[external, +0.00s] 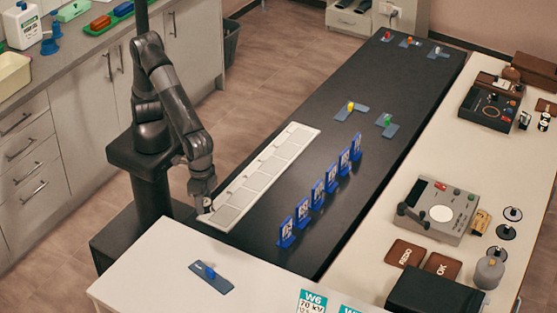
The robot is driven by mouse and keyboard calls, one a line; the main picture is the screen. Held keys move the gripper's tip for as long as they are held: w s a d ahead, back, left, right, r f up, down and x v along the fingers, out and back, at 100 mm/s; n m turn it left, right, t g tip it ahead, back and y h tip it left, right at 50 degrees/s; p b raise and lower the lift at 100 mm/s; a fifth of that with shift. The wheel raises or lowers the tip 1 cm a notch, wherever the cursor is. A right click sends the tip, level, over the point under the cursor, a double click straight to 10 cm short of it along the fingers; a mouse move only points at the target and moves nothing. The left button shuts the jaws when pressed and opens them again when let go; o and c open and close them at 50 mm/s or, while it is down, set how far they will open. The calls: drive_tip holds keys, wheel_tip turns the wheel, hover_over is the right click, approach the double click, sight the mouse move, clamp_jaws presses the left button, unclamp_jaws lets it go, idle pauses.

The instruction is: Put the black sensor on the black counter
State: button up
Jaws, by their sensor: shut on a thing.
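The black counter (395,75) runs from the near middle to the far end of the room. My gripper (205,211) is low at its near left edge, by the near end of a long pale tray. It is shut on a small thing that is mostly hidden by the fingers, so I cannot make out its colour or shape. I cannot pick out a black sensor for certain anywhere in the view.
The pale tray (311,132) has several flat panels. A row of blue numbered stands (316,193) is to its right. Small plates with coloured knobs (385,124) lie farther back. A white table (150,265) bears a blue-knobbed plate (211,277). Instruments (440,208) stand at right.

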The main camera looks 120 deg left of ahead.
drive_tip(key=w+a+f+n, duration=0.1)
drive_tip(key=w+a, duration=0.3)
drive_tip(key=a, duration=0.4)
drive_tip(key=w+a+f+n, duration=0.1)
drive_tip(key=w+a, duration=0.2)
drive_tip(key=a, duration=0.4)
drive_tip(key=n, duration=0.6)
hover_over(325, 149)
drive_tip(key=f, duration=1.1)
drive_tip(key=shift+d+f, duration=0.15)
drive_tip(key=shift+d, duration=0.1)
drive_tip(key=shift+a+f, duration=0.25)
drive_tip(key=shift+f, duration=1.9)
drive_tip(key=shift+f, duration=0.1)
